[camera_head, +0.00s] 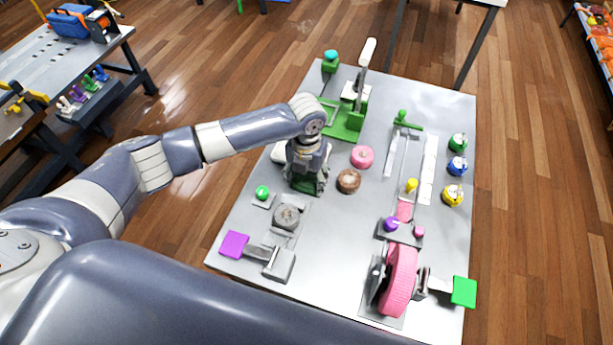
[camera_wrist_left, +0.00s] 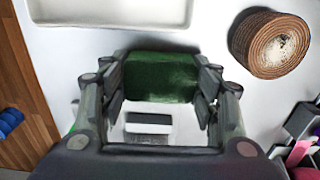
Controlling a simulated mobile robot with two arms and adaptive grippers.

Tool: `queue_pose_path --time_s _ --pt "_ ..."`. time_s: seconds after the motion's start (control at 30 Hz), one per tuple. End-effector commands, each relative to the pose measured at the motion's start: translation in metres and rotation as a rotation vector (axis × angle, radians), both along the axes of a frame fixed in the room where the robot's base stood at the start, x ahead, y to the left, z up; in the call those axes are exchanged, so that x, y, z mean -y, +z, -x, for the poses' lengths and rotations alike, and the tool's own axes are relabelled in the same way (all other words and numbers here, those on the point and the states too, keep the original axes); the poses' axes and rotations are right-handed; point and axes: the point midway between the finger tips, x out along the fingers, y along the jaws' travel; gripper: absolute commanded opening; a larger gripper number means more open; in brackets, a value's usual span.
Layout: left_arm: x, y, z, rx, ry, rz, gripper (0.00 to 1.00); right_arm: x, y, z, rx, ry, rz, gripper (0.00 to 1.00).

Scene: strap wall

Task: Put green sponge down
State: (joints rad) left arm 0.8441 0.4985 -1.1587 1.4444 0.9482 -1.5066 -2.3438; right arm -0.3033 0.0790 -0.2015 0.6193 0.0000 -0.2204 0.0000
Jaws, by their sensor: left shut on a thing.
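My left gripper (camera_head: 308,184) reaches down over the left part of the grey table (camera_head: 245,215). It is shut on the green sponge (camera_wrist_left: 161,77), a dark green block that lies between the fingertips in the left wrist view. In the head view only a little of the green sponge (camera_head: 303,185) shows under the fingers. The sponge is close to the table top; I cannot tell whether it touches. My left gripper (camera_wrist_left: 160,90) hides its sides. My right gripper is not in view.
A brown roll (camera_head: 348,181) stands just right of the gripper, a pink roll (camera_head: 362,156) behind it. A grey disc fixture (camera_head: 286,217) and green knob (camera_head: 262,192) are in front. A green press (camera_head: 345,122) stands behind.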

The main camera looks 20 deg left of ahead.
Motion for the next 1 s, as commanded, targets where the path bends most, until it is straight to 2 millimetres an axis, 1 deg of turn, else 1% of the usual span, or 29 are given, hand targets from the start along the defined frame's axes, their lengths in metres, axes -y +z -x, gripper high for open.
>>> queue_pose_path --time_s 0.17,0.3,0.33,0.4,0.77,0.83,0.87,0.97,1.0 --pt "0.001 0.000 0.000 0.001 -0.001 0.001 0.38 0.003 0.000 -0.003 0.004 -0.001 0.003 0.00" --pt "0.001 -0.004 0.000 0.001 -0.001 0.001 0.38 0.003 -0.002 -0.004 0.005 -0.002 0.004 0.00" --pt "0.001 -0.003 0.000 0.002 -0.001 0.001 0.61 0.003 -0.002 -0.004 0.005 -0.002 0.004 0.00" --pt "0.001 -0.003 0.000 0.001 -0.001 0.001 0.77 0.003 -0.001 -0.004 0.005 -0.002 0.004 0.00" --pt "0.001 -0.001 0.000 0.001 -0.001 0.001 0.77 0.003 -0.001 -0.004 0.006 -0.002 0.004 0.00" --pt "0.000 0.003 -0.001 0.002 -0.001 0.001 0.77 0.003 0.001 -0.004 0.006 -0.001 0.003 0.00" --pt "0.000 0.004 -0.001 0.003 -0.001 0.002 0.77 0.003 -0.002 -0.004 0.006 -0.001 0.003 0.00" --pt "0.001 0.017 -0.002 0.005 -0.002 0.002 0.77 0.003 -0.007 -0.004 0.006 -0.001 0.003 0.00" --pt "0.001 0.025 -0.002 0.007 -0.002 0.003 0.77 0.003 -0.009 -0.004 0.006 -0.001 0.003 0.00"
